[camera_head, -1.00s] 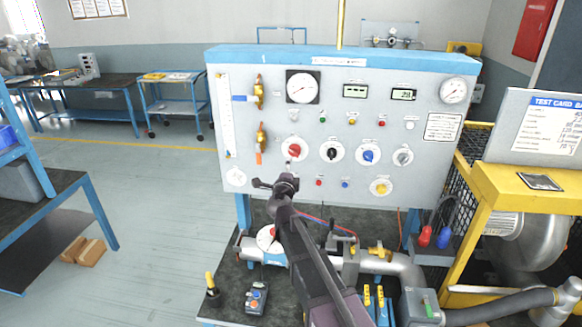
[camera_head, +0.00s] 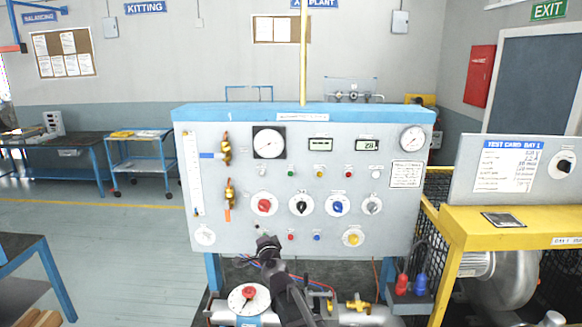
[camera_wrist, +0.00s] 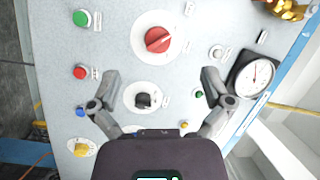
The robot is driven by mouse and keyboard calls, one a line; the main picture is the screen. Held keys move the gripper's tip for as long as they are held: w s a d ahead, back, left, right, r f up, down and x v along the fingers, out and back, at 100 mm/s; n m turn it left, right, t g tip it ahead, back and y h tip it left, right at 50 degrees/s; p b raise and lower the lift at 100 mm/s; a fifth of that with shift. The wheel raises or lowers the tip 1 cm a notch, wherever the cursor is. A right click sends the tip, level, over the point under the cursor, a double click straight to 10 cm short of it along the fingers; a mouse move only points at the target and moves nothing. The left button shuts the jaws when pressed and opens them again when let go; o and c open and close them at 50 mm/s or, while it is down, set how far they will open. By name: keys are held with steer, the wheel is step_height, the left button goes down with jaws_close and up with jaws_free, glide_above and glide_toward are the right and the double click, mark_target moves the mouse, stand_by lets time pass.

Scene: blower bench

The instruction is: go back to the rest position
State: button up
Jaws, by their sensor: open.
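My gripper (camera_head: 268,246) is in front of the lower part of the grey control panel (camera_head: 240,238), left of its middle. In the wrist view my gripper (camera_wrist: 160,82) has its two fingers spread wide with nothing between them. Beyond the fingers the panel shows a red knob (camera_wrist: 157,39) and a black knob (camera_wrist: 143,100). The red knob (camera_head: 264,205) and black knob (camera_head: 301,204) also show in the head view, above my gripper. I cannot tell the exact gap between fingers and panel.
A pipe run with a red-and-white dial (camera_head: 249,297) lies below the panel. A yellow stand (camera_head: 480,225) with a blower (camera_head: 500,280) is at the right. A blue trolley (camera_head: 142,150) stands at the back left. The grey floor between is free.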

steer(key=s+d+f+n+g+b, duration=0.2)
steer(key=s+d+f+n+g, duration=0.35)
steer(key=f, duration=0.25)
steer(key=s+d+f+n+g+b, duration=0.1)
steer(key=s+d+f+n+g, duration=0.4)
steer(key=s+f, duration=0.3)
steer(key=s+d+f+g+h+b, duration=0.1)
steer(key=s+d+f+g+h, duration=0.1)
steer(key=s+d, duration=0.5)
steer(key=s+d+f+g+h+b, duration=0.1)
steer(key=s+d+f+g+h, duration=0.2)
steer(key=d, duration=0.6)
steer(key=s+f+g, duration=0.2)
steer(key=s+f, duration=0.1)
steer(key=shift+s+d+f, duration=0.2)
steer(key=shift+s+f, duration=0.05)
steer(key=shift+s, duration=0.15)
